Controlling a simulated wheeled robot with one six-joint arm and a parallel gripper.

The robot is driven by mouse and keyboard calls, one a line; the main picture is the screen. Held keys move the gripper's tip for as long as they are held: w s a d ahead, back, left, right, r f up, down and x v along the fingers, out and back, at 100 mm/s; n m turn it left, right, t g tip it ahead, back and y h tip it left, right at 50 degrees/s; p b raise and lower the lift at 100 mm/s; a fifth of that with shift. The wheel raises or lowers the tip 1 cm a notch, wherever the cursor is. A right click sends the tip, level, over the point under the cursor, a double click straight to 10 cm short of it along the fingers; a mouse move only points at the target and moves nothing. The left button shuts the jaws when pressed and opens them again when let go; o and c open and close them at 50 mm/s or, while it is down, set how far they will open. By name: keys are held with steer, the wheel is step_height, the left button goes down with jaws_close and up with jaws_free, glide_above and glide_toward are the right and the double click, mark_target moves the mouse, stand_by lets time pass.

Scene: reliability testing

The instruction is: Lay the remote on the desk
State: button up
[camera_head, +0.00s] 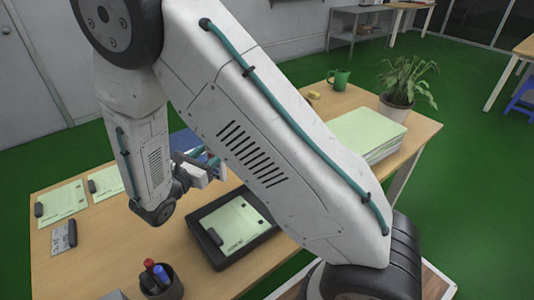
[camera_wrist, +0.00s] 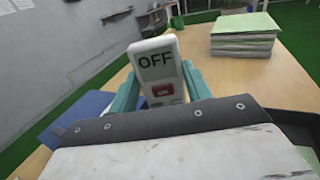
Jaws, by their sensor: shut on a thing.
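My gripper (camera_wrist: 160,92) is shut on the remote (camera_wrist: 158,64), a pale handset with a screen reading OFF and a red button. In the wrist view the remote stands up between the two teal fingers, its lower end hidden behind the dark wrist edge. In the head view my gripper (camera_head: 205,168) is over the middle of the wooden desk (camera_head: 105,240), partly behind my arm. The remote is hard to make out there. I cannot tell the exact gap between the remote and the desk.
A black tray (camera_head: 207,250) with paper, a pen cup (camera_head: 172,292) and a small grey device (camera_head: 63,238) are near. Papers (camera_head: 62,203) lie left. A blue item (camera_head: 186,141), paper stack (camera_head: 365,135), green mug (camera_head: 339,79) and potted plant (camera_head: 396,106) are farther back.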

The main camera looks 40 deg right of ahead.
steer(key=w+d+f, duration=0.1)
steer(key=d+f, duration=0.1)
steer(key=d, duration=0.6)
steer(key=w+d+f, duration=0.1)
steer(key=d+f, duration=0.2)
steer(key=d, duration=0.4)
steer(key=shift+d, duration=0.35)
steer(key=shift+f, duration=0.1)
steer(key=o, duration=0.6)
steer(key=shift+f, duration=0.1)
steer(key=o, duration=0.5)
steer(key=shift+c, duration=0.2)
